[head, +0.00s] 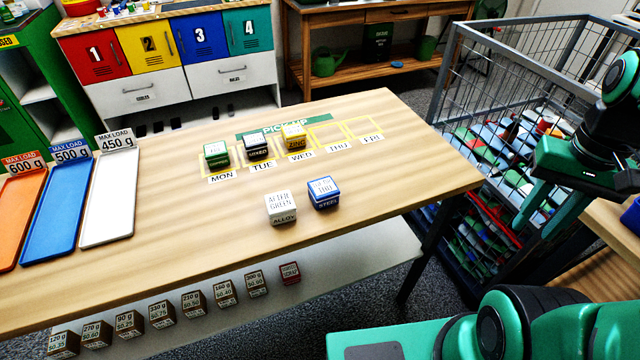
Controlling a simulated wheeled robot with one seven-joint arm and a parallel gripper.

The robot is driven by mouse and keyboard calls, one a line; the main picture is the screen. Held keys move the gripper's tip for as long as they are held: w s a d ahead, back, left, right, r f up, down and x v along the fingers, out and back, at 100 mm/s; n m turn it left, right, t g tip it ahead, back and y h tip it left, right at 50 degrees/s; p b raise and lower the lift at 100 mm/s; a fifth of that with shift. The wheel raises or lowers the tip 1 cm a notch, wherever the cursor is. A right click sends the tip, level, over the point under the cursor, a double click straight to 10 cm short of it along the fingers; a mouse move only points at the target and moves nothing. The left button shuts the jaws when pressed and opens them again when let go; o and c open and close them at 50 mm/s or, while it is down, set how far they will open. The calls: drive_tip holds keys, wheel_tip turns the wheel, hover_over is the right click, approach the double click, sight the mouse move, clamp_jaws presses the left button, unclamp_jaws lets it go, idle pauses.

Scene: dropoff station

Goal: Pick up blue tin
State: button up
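The blue tin (323,193) is a small box-shaped tin with a white label on its lid and the word STEEL on its front. It stands upright on the wooden table, near its front right part. A white tin (281,208) marked ALLOY stands close to its left. My gripper (536,229) is at the right of the head view, beyond the table's right edge and in front of the wire cart. Its two green fingers are apart with nothing visible between them. It is well away from the blue tin.
Green (216,155), black (257,147) and yellow (294,137) tins stand in the MON, TUE and WED squares; THU and FRI are empty. Orange, blue and white trays (109,198) lie at the left. A wire cart (500,75) stands right. Small boxes (194,305) line the lower shelf.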

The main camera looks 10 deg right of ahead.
drive_tip(key=shift+d, duration=0.1)
drive_tip(key=o, duration=0.5)
drive_tip(key=shift+s+r, duration=0.15)
drive_tip(key=shift+s, duration=0.1)
drive_tip(key=o, duration=0.4)
drive_tip(key=shift+w+a+r+n, duration=0.1)
drive_tip(key=shift+a+r+n, duration=0.15)
drive_tip(key=shift+n, duration=0.15)
drive_tip(key=n+g+y, duration=0.1)
drive_tip(key=n+y, duration=0.3)
drive_tip(key=n, duration=2.3)
approach(325, 186)
drive_tip(key=x, duration=0.5)
drive_tip(key=shift+w+a, duration=0.1)
drive_tip(key=shift+w, duration=0.1)
drive_tip(key=shift+x, duration=2.85)
